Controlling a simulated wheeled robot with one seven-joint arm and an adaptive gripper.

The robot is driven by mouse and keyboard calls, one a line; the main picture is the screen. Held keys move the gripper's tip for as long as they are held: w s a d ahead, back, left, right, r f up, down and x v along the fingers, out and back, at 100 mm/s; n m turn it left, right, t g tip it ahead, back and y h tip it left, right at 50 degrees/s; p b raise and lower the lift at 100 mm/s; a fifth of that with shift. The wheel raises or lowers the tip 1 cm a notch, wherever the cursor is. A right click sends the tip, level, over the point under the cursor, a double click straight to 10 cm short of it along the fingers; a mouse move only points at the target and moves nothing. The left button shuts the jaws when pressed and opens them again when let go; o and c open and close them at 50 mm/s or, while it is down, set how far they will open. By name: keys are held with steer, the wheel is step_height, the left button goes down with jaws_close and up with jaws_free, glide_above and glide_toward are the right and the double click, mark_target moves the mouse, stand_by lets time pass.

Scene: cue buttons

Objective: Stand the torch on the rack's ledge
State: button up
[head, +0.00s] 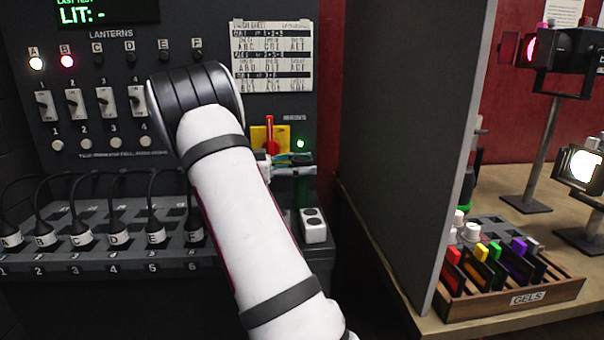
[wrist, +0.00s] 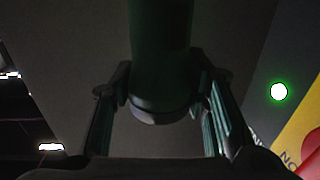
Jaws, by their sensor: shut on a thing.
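My gripper (head: 292,166) is in front of the lower right of the rack's dark panel (head: 190,22), beside the red-handled switch. It is shut on the torch, a dark green cylinder with a black end, which shows between the fingers in the wrist view (wrist: 160,45). In the head view a dark green upright part of the torch (head: 304,188) shows below the fingers, just above the ledge (head: 322,254). It looks roughly upright. The arm hides part of the area, and I cannot tell whether the torch touches the ledge.
A white socket box (head: 314,226) sits right by the torch's lower end. A red lever on a yellow plate (head: 258,139) and a green lamp (head: 300,143) are close behind. Cabled plugs (head: 115,236) line the left. A tall grey partition (head: 405,120) stands at right, before the gels tray (head: 520,298).

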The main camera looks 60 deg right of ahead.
steer(key=shift+f, duration=0.65)
steer(key=shift+f, duration=0.15)
steer(key=o, duration=1.3)
steer(key=shift+o, duration=0.2)
steer(key=shift+w+a, duration=0.1)
steer(key=v, duration=1.1)
steer(key=shift+w+a+b, duration=0.25)
steer(key=shift+b, duration=0.2)
